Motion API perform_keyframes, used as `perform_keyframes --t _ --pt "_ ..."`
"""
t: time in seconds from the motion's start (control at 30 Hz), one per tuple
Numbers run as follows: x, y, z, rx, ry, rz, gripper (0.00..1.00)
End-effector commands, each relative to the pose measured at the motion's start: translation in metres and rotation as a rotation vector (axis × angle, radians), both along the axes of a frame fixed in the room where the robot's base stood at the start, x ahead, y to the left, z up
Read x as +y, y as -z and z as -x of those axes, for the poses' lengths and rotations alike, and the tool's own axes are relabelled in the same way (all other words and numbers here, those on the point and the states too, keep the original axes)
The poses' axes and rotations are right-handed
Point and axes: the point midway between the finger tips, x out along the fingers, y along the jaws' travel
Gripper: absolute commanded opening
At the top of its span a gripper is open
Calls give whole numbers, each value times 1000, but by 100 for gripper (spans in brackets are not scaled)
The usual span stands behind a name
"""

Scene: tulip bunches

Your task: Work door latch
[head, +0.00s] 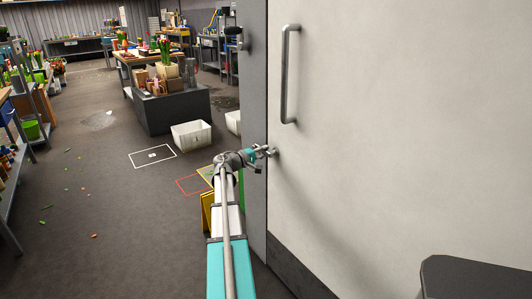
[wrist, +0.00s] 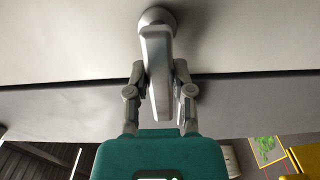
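The door (head: 400,120) is a large pale panel filling the right of the head view. Its latch is a grey metal lever on a round base (head: 274,152), low near the door's left edge. In the wrist view the lever (wrist: 157,60) points towards the camera from its round base. My gripper (wrist: 160,82) has one finger on each side of the lever and looks shut on it. In the head view my gripper (head: 262,153) is at the latch, and the finger contact is too small to make out there.
A long vertical pull handle (head: 286,75) is on the door above the latch. A grey frame post (head: 253,100) stands at the door's left edge. Beyond lie a white crate (head: 191,135), a dark block with boxes (head: 172,108), and open floor (head: 110,220).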

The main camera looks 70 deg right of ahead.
Motion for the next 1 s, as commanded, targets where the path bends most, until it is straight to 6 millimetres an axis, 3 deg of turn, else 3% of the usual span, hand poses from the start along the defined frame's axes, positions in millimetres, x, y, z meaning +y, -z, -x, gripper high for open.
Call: perform_keyframes --t 0.03,0.2,0.67,1.0 --pt "0 0 1 -2 0 0 38" --pt "-2 0 5 0 5 0 66" --pt "-1 0 5 1 8 0 66" --pt "26 0 -12 1 7 0 66"
